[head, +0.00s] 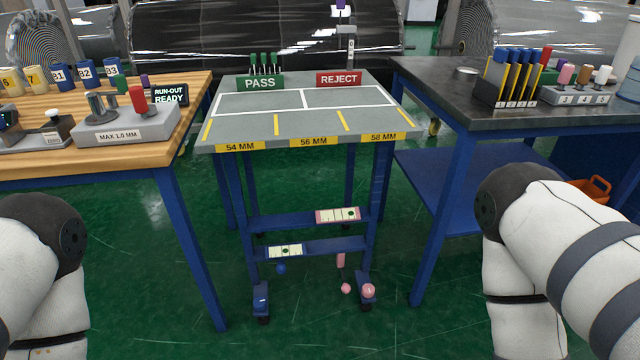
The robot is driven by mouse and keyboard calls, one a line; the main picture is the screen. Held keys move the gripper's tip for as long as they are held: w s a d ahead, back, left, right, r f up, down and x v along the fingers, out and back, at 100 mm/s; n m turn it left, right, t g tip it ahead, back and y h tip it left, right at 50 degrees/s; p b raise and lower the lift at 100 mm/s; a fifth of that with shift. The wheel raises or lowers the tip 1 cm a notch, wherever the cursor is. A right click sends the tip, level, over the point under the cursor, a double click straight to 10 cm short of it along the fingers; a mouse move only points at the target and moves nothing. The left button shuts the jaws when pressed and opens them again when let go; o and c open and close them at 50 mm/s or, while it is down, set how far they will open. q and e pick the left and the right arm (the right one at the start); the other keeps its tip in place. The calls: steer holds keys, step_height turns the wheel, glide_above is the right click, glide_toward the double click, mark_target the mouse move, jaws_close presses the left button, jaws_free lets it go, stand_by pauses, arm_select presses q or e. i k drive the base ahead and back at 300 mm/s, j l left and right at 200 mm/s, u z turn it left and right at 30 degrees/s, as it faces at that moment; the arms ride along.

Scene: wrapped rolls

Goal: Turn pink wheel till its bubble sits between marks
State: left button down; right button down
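A grey-topped cart (255,105) stands in the middle on blue legs. A pink-ended level vial (337,215) sits on its upper crossbar, with a dark bubble right of the vial's middle; its exact place against the marks is too small to tell. A second vial with a pale face (286,251) sits on the lower crossbar. A small pink round piece (346,288) hangs under a pink block, and a larger pink knob (368,290) tops the right foot. I cannot tell which is the pink wheel. Neither gripper is in view; only my arms show at both sides.
A wooden bench (120,155) with a gauge block stands left. A dark-topped bench (430,85) with bins and pegs stands right, its blue lower shelf (430,185) near the cart. A blue knob (261,297) tops the cart's left foot. Green floor in front is clear.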

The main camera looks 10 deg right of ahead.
mark_target(368, 290)
steer(key=i+l+u, duration=0.2)
steer(key=i+l, duration=0.15)
steer(key=i+l+u, duration=0.15)
steer(key=l, duration=0.4)
steer(key=i+l+u, duration=0.1)
steer(key=i, duration=0.35)
steer(key=i+l, duration=0.25)
steer(key=i, duration=0.15)
steer(key=u, duration=0.05)
